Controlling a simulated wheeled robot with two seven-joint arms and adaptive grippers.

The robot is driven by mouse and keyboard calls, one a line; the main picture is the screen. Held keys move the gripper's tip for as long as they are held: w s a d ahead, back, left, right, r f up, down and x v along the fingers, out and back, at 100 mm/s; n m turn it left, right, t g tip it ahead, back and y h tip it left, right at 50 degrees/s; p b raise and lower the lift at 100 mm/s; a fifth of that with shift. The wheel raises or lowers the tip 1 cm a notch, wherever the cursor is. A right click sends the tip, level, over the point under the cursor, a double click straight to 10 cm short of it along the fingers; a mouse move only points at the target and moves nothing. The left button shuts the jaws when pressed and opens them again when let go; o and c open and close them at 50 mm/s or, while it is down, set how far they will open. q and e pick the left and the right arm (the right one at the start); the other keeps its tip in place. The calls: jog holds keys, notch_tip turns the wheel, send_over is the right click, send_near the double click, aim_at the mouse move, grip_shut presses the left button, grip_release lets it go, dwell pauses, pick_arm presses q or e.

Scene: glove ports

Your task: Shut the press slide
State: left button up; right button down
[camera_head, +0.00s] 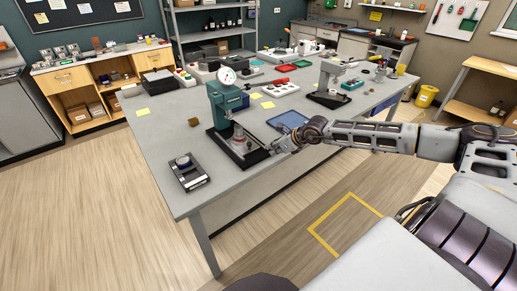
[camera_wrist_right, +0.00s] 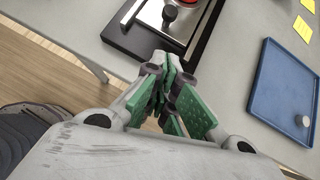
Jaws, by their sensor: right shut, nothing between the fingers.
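The teal press (camera_head: 221,100) with a round dial gauge stands near the front edge of the grey table. At its foot is a black base (camera_head: 252,158) with a metal slide plate (camera_head: 239,145). My right gripper (camera_head: 279,146) is at the right front side of the base. Its green-padded fingers (camera_wrist_right: 163,88) are closed together, empty, just off the base's edge. Whether they touch it I cannot tell. My left gripper is not in view.
A blue tray (camera_head: 288,120) lies right of the press; it also shows in the right wrist view (camera_wrist_right: 283,88). A dark scale-like device (camera_head: 188,172) sits left of the press. A second press-like stand (camera_head: 328,80) is further right. Yellow notes lie behind.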

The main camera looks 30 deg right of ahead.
aim_at(252, 150)
jog(key=shift+x, duration=2.3)
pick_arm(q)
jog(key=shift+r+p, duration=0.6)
pick_arm(e)
jog(key=shift+w+a, duration=0.25)
jog(key=shift+w, duration=0.35)
jog(key=shift+w+a, duration=0.25)
jog(key=shift+w, duration=0.4)
jog(key=shift+w+a, duration=0.25)
jog(key=shift+w, duration=0.35)
jog(key=shift+w, duration=0.1)
